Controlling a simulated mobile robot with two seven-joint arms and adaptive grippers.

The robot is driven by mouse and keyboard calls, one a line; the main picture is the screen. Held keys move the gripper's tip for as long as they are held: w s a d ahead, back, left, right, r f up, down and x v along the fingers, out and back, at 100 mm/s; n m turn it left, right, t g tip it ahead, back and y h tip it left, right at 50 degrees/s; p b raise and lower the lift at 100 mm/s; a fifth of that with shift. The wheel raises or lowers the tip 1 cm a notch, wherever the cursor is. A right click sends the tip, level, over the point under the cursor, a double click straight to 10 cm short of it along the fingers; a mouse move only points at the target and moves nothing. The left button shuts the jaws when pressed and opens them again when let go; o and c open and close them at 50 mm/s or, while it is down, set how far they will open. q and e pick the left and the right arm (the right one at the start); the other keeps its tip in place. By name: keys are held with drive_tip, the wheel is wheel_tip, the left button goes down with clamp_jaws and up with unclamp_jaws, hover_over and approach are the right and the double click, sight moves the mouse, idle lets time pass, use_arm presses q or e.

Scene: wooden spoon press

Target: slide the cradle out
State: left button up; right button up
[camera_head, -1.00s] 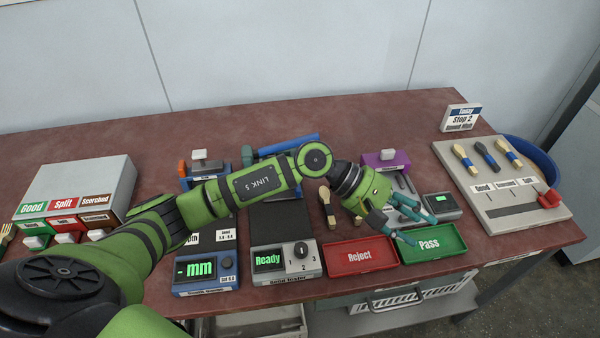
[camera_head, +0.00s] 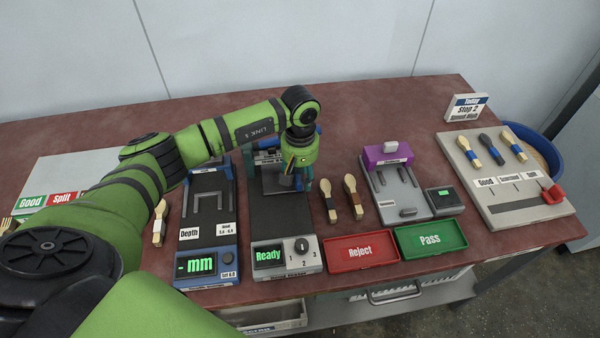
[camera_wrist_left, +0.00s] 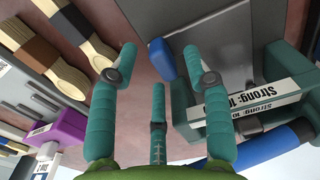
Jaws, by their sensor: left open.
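The press (camera_head: 283,225) stands mid-table, with a green "Ready" screen and a 1-2-3 dial on its front. Its grey cradle (camera_head: 273,180) sits at the back of the dark bed, partly hidden by my left arm. In the left wrist view the grey cradle plate (camera_wrist_left: 215,40) shows with a blue handle (camera_wrist_left: 162,60) at its side. My left gripper (camera_head: 299,184) points down at the cradle's right side. Its teal fingers (camera_wrist_left: 160,75) are open, with the blue handle between them; I cannot tell whether they touch it. My right gripper is out of view.
Two spoons (camera_head: 352,197) lie right of the press. The red Reject tray (camera_head: 397,256) and green Pass tray (camera_head: 464,244) are at the front right. The depth gauge (camera_head: 207,262) stands close on the left. A teal block labelled "Strong" (camera_wrist_left: 190,107) is near the fingers.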

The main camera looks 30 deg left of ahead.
use_arm(q)
drive_tip(key=shift+f, duration=0.4)
clamp_jaws()
drive_tip(key=s+d, duration=0.1)
drive_tip(key=s, duration=0.1)
drive_tip(key=s+d, duration=0.4)
drive_tip(key=shift+s+d+p, duration=0.1)
drive_tip(key=shift+s+p, duration=0.25)
drive_tip(key=shift+p, duration=0.05)
unclamp_jaws()
wheel_tip(320, 180, up, 12)
